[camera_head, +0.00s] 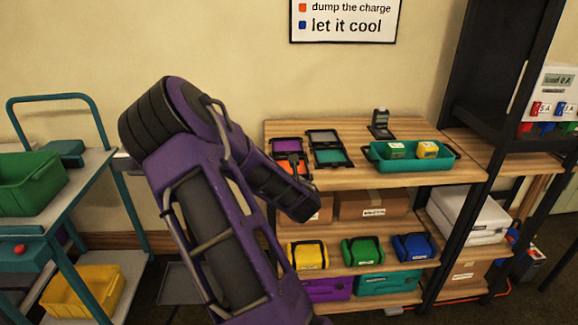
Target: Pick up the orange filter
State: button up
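An orange filter (293,168) lies flat near the left front of the wooden shelf top, just behind the end of my purple arm. A dark shape with short prongs covers part of it, and I cannot tell whether that is its frame or part of my gripper. A purple panel (287,145) in a dark frame lies right behind it. A teal panel (334,157) and a grey-green panel (323,136) lie to its right. My forearm reaches down and right in front of the shelf. I cannot make out my gripper's fingers.
A teal tray (378,163) with two small boxes and a dark device (380,122) share the shelf top. Yellow (307,254), green (362,250) and blue (414,247) cases stand below. A teal-framed cart (88,180) is left; a dark rack (497,70) is right.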

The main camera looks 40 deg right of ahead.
jog(key=shift+w, duration=0.15)
grip_shut()
dwell(0.4)
